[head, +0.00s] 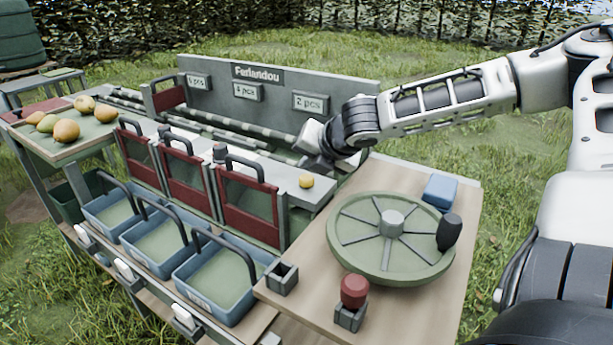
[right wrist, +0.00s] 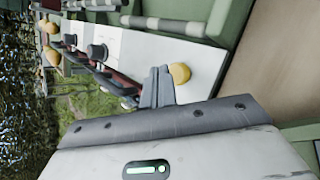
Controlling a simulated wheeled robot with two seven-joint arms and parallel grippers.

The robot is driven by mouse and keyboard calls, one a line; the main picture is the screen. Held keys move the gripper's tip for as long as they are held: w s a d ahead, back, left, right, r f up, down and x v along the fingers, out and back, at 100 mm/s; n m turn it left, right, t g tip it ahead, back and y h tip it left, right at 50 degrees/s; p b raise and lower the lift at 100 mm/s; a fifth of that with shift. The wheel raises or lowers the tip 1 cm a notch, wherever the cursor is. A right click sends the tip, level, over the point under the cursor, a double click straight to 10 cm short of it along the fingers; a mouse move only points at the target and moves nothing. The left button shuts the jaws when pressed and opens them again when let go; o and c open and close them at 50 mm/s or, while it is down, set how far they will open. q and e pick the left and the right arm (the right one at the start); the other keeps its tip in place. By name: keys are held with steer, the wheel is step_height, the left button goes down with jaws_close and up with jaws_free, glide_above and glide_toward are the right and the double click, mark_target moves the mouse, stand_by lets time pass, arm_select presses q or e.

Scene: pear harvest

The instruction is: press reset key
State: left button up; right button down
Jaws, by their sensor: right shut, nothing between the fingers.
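My right gripper (head: 320,160) reaches in from the right, over the grey-white ledge behind the red-framed gates. Its fingers (right wrist: 157,86) are pressed together and empty in the right wrist view. A small round yellow piece (head: 306,181) sits on the ledge's right end, just below the gripper in the head view. It also shows right beside the fingertips in the right wrist view (right wrist: 180,73); I cannot tell whether they touch. No label marks any key as reset, so I cannot tell whether this is it. A dark knob (head: 219,152) stands farther left on the ledge. My left gripper is out of view.
A green spoked turntable (head: 362,255) stands on the right-hand table, with a blue block (head: 440,190) behind it and a red-topped piece (head: 354,291) in front. Blue baskets (head: 215,279) line the front. Pears (head: 66,131) lie at left. A sign board (head: 280,95) stands behind.

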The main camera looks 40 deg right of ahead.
mark_target(309, 179)
steer(key=shift+f, duration=0.15)
steer(key=shift+f, duration=0.3)
stand_by(0.3)
steer(key=shift+f+b, duration=0.55)
steer(key=shift+b, duration=0.1)
stand_by(0.4)
steer(key=shift+r, duration=0.1)
steer(key=shift+r+p, duration=0.85)
steer(key=shift+p, duration=0.15)
steer(key=shift+r, duration=0.1)
step_height(309, 179, up, 5)
steer(key=p, duration=0.5)
